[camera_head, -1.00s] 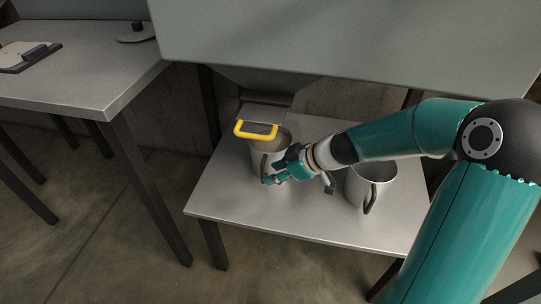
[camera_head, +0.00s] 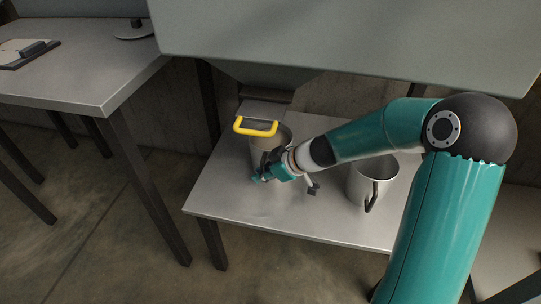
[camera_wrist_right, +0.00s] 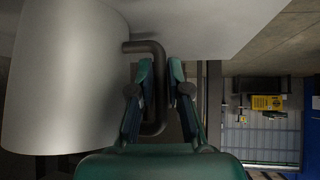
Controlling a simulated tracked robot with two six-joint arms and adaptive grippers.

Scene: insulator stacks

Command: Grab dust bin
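A grey metal bin (camera_head: 285,138) with a side handle stands on the low table, partly hidden behind my right gripper. In the right wrist view the bin (camera_wrist_right: 62,80) is a large grey cylinder on the left, and its dark bent handle (camera_wrist_right: 157,90) lies between the two fingers. My right gripper (camera_wrist_right: 160,72) is open around this handle, with a gap visible at least on its right side. In the head view the right gripper (camera_head: 262,176) is at the front of the bin. My left gripper is not in view.
A second grey bin (camera_head: 362,180) with a handle stands to the right on the low table (camera_head: 225,195). A yellow handle (camera_head: 255,127) shows at the first bin's top. A large grey panel (camera_head: 340,45) overhangs the back. A higher table (camera_head: 80,70) stands left.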

